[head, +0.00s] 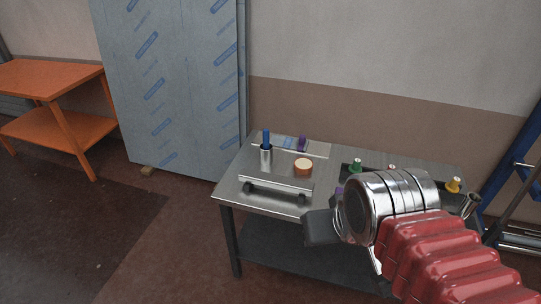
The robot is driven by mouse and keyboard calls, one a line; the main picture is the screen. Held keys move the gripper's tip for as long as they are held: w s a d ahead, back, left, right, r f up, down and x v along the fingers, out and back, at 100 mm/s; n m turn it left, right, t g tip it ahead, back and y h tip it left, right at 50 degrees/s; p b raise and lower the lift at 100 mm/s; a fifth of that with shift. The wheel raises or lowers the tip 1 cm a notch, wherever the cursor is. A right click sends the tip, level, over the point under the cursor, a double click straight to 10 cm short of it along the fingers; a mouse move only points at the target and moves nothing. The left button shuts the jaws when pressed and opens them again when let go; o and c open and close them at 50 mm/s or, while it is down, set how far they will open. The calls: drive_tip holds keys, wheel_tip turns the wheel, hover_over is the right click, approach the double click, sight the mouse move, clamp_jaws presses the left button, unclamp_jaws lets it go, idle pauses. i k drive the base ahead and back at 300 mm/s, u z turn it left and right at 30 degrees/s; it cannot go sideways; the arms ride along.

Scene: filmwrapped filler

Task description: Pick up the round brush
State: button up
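A small round brown object with a pale top (303,167) lies on the metal table at its back left; it may be the round brush, but it is too small to be sure. A metal cup (266,157) to its left holds an upright blue-handled item (266,137), whose lower end is hidden. My gripper (322,228) is a dark shape at the table's front edge in the picture, right of and nearer than the round object and apart from it in view. My wrist hides most of it, so its opening does not show.
The grey metal table (232,189) carries a flat box with a dark handle (277,185), a purple item (301,143), a green-based bottle (355,166) and a yellow one (453,185). My arm covers the table's right front. A film-wrapped panel (180,80) stands behind left.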

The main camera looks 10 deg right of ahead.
sight(266, 134)
drive_tip(key=k, duration=1.05)
drive_tip(key=u, duration=0.2)
drive_tip(key=i, duration=0.4)
drive_tip(key=u, duration=0.9)
drive_tip(key=i, duration=1.55)
drive_tip(key=z, duration=0.45)
drive_tip(key=i, duration=0.5)
drive_tip(key=z, duration=0.35)
